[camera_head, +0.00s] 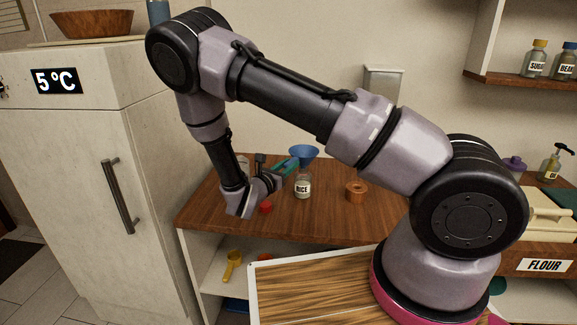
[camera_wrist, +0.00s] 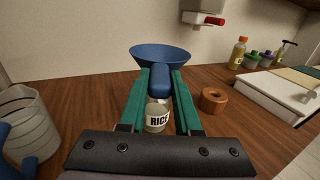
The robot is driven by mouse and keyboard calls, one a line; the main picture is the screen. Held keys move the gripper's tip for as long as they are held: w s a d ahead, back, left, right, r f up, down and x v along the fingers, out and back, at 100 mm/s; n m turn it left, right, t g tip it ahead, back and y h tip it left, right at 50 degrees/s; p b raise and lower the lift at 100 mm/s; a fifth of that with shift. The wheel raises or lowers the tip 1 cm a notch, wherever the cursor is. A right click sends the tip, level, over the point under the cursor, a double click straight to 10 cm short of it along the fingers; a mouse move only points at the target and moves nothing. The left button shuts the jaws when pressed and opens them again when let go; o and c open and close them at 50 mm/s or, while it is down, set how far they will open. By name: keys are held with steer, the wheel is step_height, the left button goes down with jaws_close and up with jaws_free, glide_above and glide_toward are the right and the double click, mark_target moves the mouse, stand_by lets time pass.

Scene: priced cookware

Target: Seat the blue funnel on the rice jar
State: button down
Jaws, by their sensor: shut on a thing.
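The blue funnel (camera_head: 304,152) is upright, its wide mouth facing up. My gripper (camera_head: 289,166) is shut on its blue handle; in the wrist view the green fingers (camera_wrist: 160,90) close on it from both sides, with the funnel's cone (camera_wrist: 160,54) beyond. The rice jar (camera_head: 303,187) stands on the wooden counter below the funnel, and its label shows between the fingers in the wrist view (camera_wrist: 157,121). The funnel's spout is hidden, so I cannot tell whether it touches or enters the jar's mouth.
An orange-brown ring-shaped block (camera_head: 356,191) stands right of the jar. A small red object (camera_head: 266,207) lies near the counter's front. A clear measuring jug (camera_wrist: 28,125) is at left in the wrist view. The counter (camera_head: 328,210) between jar and block is clear.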

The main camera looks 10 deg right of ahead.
steer(key=shift+f, duration=0.1)
steer(key=shift+f, duration=0.35)
steer(key=shift+f, duration=0.2)
jaws_free()
stand_by(0.4)
stand_by(0.3)
steer(key=v, duration=1)
steer(key=shift+s+a, duration=0.25)
steer(key=shift+s, duration=0.1)
